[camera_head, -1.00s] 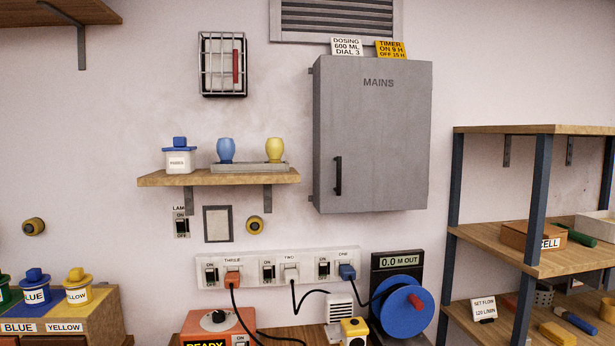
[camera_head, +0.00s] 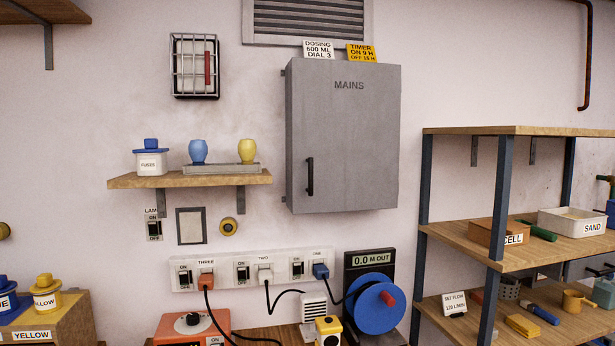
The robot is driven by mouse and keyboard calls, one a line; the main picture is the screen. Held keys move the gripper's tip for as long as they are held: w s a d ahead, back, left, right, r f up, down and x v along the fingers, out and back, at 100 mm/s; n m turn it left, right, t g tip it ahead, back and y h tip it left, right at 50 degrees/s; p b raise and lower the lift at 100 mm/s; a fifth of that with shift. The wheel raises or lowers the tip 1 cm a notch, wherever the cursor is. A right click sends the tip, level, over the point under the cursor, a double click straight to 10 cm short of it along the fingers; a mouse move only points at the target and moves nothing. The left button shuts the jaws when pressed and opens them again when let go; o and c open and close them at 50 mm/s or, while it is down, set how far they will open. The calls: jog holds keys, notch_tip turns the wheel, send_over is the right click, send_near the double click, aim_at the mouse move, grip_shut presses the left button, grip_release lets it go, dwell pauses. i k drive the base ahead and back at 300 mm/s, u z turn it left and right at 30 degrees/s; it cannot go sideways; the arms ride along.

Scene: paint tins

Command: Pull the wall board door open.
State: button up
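The wall board is a grey metal box marked MAINS (camera_head: 350,140), fixed to the wall at the upper middle of the head view. Its door is shut flat against the box. My gripper is not in view.
A wooden shelf (camera_head: 125,183) with a fuses jar (camera_head: 150,160) and two cups is left of the board. Below are a socket strip (camera_head: 220,274) and a blue cable reel (camera_head: 376,307). Wooden shelving (camera_head: 455,237) stands at the right.

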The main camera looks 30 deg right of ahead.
aim_at(346, 114)
jog(key=z, duration=0.05)
jog(key=i, duration=1)
jog(key=u, duration=0.05)
